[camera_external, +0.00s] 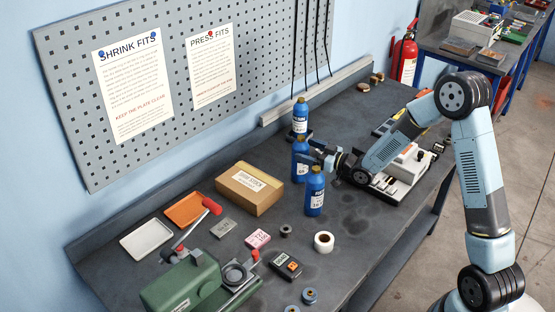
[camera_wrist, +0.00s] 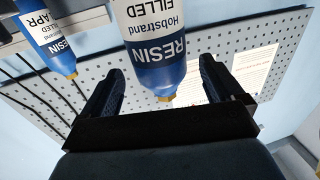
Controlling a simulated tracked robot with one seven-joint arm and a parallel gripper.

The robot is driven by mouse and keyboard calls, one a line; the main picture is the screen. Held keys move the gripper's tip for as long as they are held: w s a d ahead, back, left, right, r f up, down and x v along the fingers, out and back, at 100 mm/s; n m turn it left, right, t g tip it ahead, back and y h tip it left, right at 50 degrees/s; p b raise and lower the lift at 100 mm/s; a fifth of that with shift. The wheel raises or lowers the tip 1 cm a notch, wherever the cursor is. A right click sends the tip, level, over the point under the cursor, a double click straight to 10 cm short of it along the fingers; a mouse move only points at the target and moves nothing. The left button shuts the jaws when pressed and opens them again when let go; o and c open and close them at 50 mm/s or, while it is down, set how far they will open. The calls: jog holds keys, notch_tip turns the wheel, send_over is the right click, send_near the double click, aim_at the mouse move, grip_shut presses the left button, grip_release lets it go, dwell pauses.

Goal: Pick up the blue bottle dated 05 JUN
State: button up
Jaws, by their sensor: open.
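Three blue bottles stand in a row on the bench: a back bottle (camera_external: 300,117), a middle bottle (camera_external: 299,165) and a front bottle (camera_external: 315,192). Their dates are too small to read in the external view. My gripper (camera_external: 314,158) is open, level, and close to the middle bottle. In the wrist view, which is upside down, a resin bottle (camera_wrist: 152,45) lies between the lines of my open fingers (camera_wrist: 157,65); its date is cut off. Another resin bottle (camera_wrist: 48,40) at left has a label ending in APR. I see no contact.
The front bottle stands close beside my gripper. A cardboard box (camera_external: 249,188) is left of the bottles. A white device (camera_external: 403,170) lies to the right, under my arm. A white roll (camera_external: 324,242) and small parts lie in front. Pegboard (camera_external: 180,60) backs the bench.

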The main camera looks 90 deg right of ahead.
aim_at(296, 146)
jog(key=shift+x, duration=2.7)
grip_shut()
